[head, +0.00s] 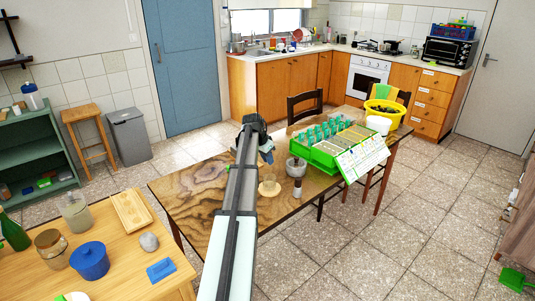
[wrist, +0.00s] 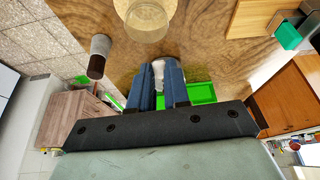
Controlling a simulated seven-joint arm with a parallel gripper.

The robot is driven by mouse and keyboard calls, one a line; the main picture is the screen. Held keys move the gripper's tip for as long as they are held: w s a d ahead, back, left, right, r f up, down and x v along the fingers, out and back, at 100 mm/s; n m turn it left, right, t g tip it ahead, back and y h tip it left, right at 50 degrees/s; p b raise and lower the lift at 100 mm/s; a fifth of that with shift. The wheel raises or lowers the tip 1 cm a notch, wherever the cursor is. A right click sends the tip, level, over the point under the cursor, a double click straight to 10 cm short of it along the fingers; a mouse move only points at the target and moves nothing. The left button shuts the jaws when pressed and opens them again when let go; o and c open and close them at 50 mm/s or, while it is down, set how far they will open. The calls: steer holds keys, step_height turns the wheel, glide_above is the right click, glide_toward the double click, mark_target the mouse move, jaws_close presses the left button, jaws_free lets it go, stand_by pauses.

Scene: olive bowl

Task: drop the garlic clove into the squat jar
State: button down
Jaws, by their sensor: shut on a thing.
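My gripper (head: 268,155) is over the dark wooden table (head: 190,190). In the wrist view my gripper (wrist: 160,72) has its two blue fingers closed on a small whitish thing, the garlic clove (wrist: 158,73). The clove is too small to make out clearly in the head view. A clear, low, round glass vessel, which looks like the squat jar (head: 269,188), stands on the table below my gripper. It also shows at the top of the wrist view (wrist: 147,22), ahead of the fingertips and apart from them. The clove is outside it.
A grey mortar-like bowl (head: 297,170) and a dark-and-grey cylinder (head: 298,188) stand right of the jar. A bright green rack (head: 320,155) and yellow tub (head: 385,112) are farther right. The table's left part is clear. A lighter table (head: 130,265) is nearer.

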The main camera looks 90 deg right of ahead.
steer(key=shift+f, duration=0.35)
steer(key=c, duration=1)
jaws_free()
steer(key=shift+r, duration=0.1)
steer(key=v, duration=1.3)
steer(key=shift+w+a+r, duration=0.15)
steer(key=shift+a+r, duration=0.05)
steer(key=shift+r, duration=0.05)
steer(key=shift+w, duration=0.1)
